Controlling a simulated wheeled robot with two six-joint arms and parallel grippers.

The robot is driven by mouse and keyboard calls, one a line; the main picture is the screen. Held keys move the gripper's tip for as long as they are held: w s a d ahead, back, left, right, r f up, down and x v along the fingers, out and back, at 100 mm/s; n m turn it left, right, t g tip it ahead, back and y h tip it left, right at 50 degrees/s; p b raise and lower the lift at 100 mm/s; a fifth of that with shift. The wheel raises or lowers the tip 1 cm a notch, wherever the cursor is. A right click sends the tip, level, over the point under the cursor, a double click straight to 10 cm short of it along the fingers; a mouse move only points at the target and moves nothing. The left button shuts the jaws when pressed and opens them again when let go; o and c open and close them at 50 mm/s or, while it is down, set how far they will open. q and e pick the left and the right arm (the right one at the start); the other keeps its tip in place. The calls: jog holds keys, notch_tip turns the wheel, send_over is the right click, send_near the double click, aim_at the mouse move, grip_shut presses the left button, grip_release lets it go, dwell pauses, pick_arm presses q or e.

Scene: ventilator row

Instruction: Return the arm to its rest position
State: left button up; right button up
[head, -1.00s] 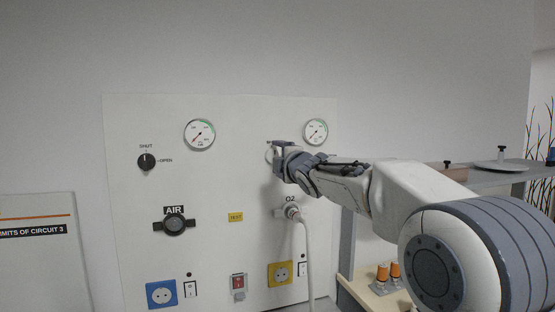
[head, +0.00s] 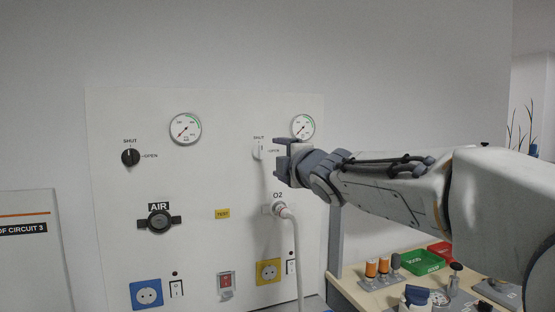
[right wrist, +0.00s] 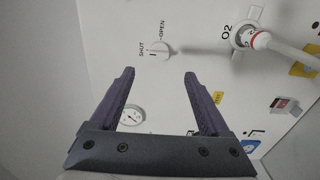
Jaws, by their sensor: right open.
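My right gripper (head: 279,160) is open and empty, in front of the wall panel and just right of the white O2-side knob (head: 258,149). The knob stands apart from the fingers, and its grip looks upright, towards SHUT. In the right wrist view, the open fingers (right wrist: 160,75) have nothing between their tips, and the white knob (right wrist: 164,50) lies beyond them. My right arm reaches in from the right. My left gripper is not in view.
A white hose (head: 296,255) hangs from the O2 outlet (head: 279,209) below my gripper. The panel also carries a black knob (head: 130,157), an AIR outlet (head: 160,221) and sockets. A table (head: 352,290) with a green tray (head: 420,263) and several small items stands at lower right.

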jog(key=s+a+f+m+g+h+p, duration=0.1)
jog(key=s+a+f+m+g+p, duration=0.3)
jog(key=s+f, duration=0.6)
jog(key=s+d+f+m+g+h+p, duration=0.1)
jog(key=s+f+m+g+h, duration=0.1)
jog(key=s+f+m+g, duration=0.65)
jog(key=s+d+f+m+g+p, duration=0.1)
jog(key=s+d+f+g, duration=0.1)
jog(key=s+f, duration=0.4)
jog(key=s+d+f+m+g+h+p, duration=0.1)
jog(key=s+f, duration=0.5)
jog(key=s, duration=0.9)
jog(key=shift+d+f+g+h, duration=0.25)
jog(key=shift+d+g+h, duration=0.1)
jog(key=shift+g, duration=0.5)
jog(key=shift+w, duration=0.1)
